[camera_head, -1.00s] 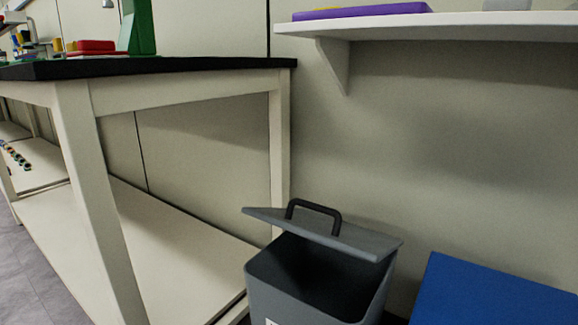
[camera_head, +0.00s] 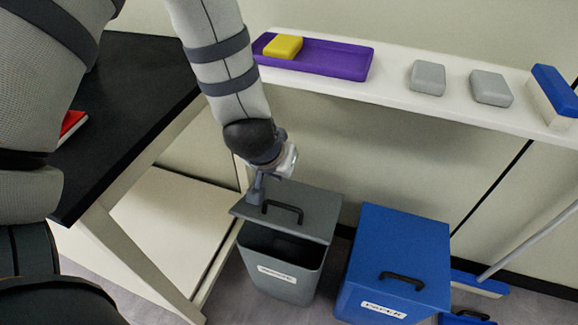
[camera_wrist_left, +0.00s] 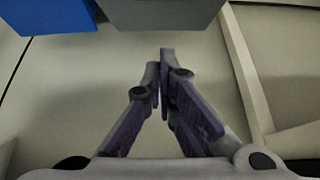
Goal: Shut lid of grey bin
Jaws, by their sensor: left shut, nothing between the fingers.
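The grey bin (camera_head: 282,282) stands on the floor in the head view, with a white label on its front. Its grey lid (camera_head: 322,208) has a black handle and is raised and tilted, leaving a dark gap at the front. My left gripper (camera_head: 256,198) is shut and empty, pointing down at the lid's back left part, left of the handle. I cannot tell whether it touches the lid. In the left wrist view the shut fingers (camera_wrist_left: 160,65) show below a grey surface at the top edge, probably the bin or lid. My right gripper is not in view.
A blue lidded bin (camera_head: 400,255) stands close on the right. A white wall shelf (camera_head: 395,90) above holds a purple tray (camera_head: 330,60) and grey blocks. A black-topped table (camera_head: 130,105) stands on the left, with a lower white shelf (camera_head: 165,230).

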